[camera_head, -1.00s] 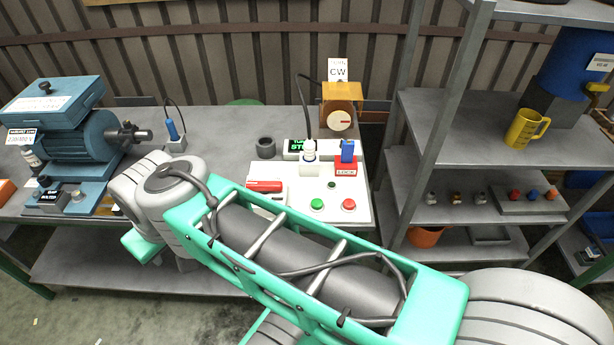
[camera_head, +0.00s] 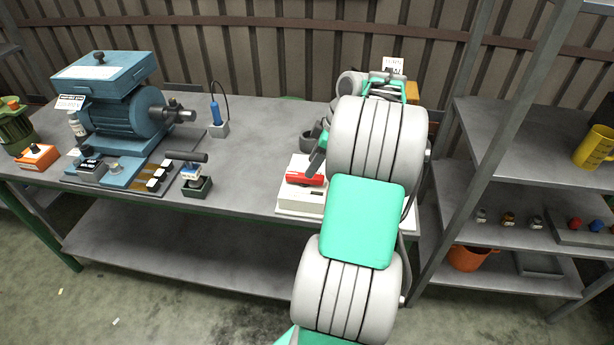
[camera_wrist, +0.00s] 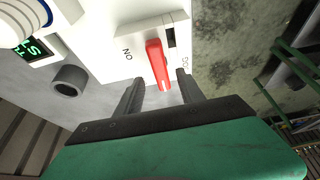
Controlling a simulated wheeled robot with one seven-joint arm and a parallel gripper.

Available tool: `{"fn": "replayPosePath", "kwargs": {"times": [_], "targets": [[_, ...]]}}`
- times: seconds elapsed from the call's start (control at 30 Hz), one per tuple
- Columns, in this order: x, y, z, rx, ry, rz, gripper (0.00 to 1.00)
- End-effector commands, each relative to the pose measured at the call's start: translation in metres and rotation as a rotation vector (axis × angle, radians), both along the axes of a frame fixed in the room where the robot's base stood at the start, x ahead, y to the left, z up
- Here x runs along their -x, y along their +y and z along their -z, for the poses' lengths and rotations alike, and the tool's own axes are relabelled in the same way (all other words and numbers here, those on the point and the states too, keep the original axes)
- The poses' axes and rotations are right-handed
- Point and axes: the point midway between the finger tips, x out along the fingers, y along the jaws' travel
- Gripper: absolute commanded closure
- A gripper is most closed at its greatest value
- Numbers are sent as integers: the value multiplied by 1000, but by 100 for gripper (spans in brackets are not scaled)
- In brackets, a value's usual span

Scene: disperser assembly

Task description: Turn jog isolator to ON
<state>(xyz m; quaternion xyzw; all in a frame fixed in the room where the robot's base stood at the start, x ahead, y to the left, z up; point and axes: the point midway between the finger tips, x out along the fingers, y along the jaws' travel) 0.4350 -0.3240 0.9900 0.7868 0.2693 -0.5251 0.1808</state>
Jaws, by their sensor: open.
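The jog isolator is a white box with a red handle (camera_wrist: 158,65) in the wrist view, with an "ON" label (camera_wrist: 127,55) to the left of the handle. Lettering to the right is partly hidden by a finger. My gripper (camera_wrist: 160,78) is open, one dark finger on each side of the handle's free end. I cannot tell whether either finger touches it. In the head view the red handle (camera_head: 305,179) shows on the white panel (camera_head: 288,207), just left of my arm. A dark part of my gripper shows above it, and my arm hides the rest.
A dark ring (camera_wrist: 70,80) and a green-lettered display (camera_wrist: 35,48) are near the isolator. The blue motor (camera_head: 120,130) stands left on the bench, with a black-handled device (camera_head: 195,180) in front. The shelf rack (camera_head: 510,190) is close on the right. The bench between is mostly clear.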

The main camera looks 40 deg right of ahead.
Motion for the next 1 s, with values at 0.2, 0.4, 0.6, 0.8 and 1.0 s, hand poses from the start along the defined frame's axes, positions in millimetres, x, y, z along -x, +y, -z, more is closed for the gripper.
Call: {"fn": "replayPosePath", "kwargs": {"times": [0.2, 0.4, 0.6, 0.8, 1.0], "targets": [[-12, 10, 36, -3, 3, 3, 55], [-15, 12, 44, 0, 1, 4, 55], [-15, 12, 44, -1, 2, 4, 59], [-15, 12, 44, -1, 2, 4, 76], [-15, 12, 44, 0, 1, 4, 92]]}}
